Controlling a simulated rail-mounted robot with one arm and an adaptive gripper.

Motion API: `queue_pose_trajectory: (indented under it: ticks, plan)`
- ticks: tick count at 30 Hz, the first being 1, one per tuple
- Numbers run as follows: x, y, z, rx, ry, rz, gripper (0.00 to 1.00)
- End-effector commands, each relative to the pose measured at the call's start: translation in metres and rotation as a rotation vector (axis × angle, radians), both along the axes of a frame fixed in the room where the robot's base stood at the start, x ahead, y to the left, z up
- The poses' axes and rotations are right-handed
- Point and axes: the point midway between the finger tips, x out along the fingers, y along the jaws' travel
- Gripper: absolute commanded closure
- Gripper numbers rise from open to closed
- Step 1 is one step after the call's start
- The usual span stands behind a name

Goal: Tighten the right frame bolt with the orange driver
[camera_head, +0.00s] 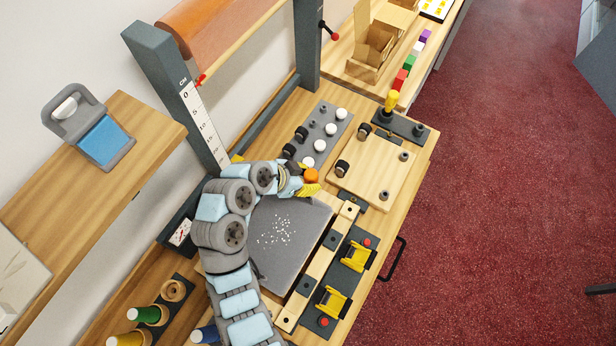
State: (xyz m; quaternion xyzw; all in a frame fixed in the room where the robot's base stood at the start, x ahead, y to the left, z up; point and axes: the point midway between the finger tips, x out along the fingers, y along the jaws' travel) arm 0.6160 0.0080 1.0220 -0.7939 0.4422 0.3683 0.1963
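My gripper (300,181), with yellow fingertips, is over the counter just above the grey pad's top edge. A short orange handle (311,175), apparently the orange driver, shows between its fingers; its shaft and tip are hidden. To its right is a pale wooden plate (375,182) with black knobs at its left side and bolt-like round fittings at its right, one upper (405,156) and one lower (384,194). I cannot tell which fitting is the right frame bolt. A dark holder (408,129) behind the plate carries an upright yellow-handled driver (391,103) and an empty-looking socket.
A grey plate (322,128) with white and black knobs lies behind my gripper. A grey pad (290,243) with white specks, a wooden bar (318,266) and yellow clamps (355,256) lie in front. A dark post with a scale (172,90) rises at left.

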Motion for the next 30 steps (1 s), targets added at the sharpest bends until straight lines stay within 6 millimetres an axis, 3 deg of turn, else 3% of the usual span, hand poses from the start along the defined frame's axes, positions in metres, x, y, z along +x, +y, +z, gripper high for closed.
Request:
queue_pose_trajectory:
  ticks: [8,30]
  plan:
    - [-0.0026,-0.0029,0.0022,0.0,0.006,0.086,0.55]
    - [-0.0026,-0.0099,0.0015,0.0,0.002,0.668,0.55]
